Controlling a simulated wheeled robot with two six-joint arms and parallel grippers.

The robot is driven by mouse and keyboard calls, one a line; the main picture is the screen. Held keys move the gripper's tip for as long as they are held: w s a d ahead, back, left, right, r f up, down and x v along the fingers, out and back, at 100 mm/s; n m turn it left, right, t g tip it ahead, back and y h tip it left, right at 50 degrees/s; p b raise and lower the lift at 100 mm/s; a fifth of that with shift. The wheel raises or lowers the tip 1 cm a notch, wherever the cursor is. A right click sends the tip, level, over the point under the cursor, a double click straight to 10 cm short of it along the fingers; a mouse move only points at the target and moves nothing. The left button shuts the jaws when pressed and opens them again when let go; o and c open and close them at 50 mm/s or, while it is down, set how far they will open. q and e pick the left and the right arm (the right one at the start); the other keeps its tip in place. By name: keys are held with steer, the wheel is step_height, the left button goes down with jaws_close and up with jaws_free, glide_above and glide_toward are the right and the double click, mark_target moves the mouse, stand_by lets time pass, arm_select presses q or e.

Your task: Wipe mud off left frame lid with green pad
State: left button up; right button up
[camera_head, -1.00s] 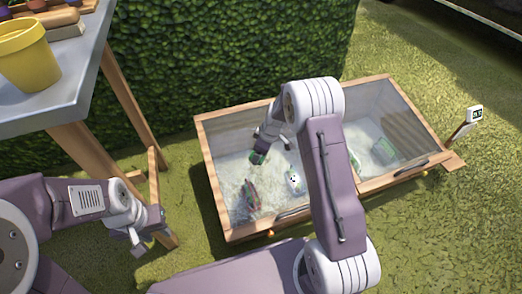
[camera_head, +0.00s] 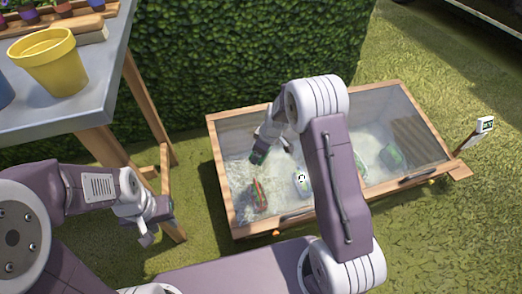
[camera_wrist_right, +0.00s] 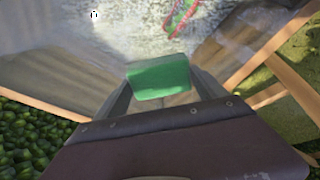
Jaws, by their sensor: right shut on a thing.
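The wooden garden frame has two see-through lids. The left lid (camera_head: 231,142) is hazy, with a greyish band along its back; I cannot tell mud from reflection there. My right gripper (camera_wrist_right: 160,88) is shut on the green pad (camera_wrist_right: 160,76). The right wrist view shows whitish haze around the pad. My left gripper (camera_head: 146,224) hangs empty left of the frame; its finger opening is unclear.
The right lid (camera_head: 377,122) has a brownish patch. Colourful items (camera_head: 259,196) show through the left lid. A table (camera_head: 97,96) with a yellow pot (camera_head: 52,65) stands at left. A hedge (camera_head: 225,60) is behind; a small sign (camera_head: 484,125) stands at right.

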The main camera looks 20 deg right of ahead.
steer(key=shift+p+v, duration=0.7)
steer(key=shift+v, duration=0.8)
steer(key=shift+w+a, duration=0.15)
steer(key=shift+p+v, duration=1.1)
steer(key=shift+v, duration=0.55)
steer(key=shift+w+a, duration=0.15)
steer(key=shift+a, duration=0.05)
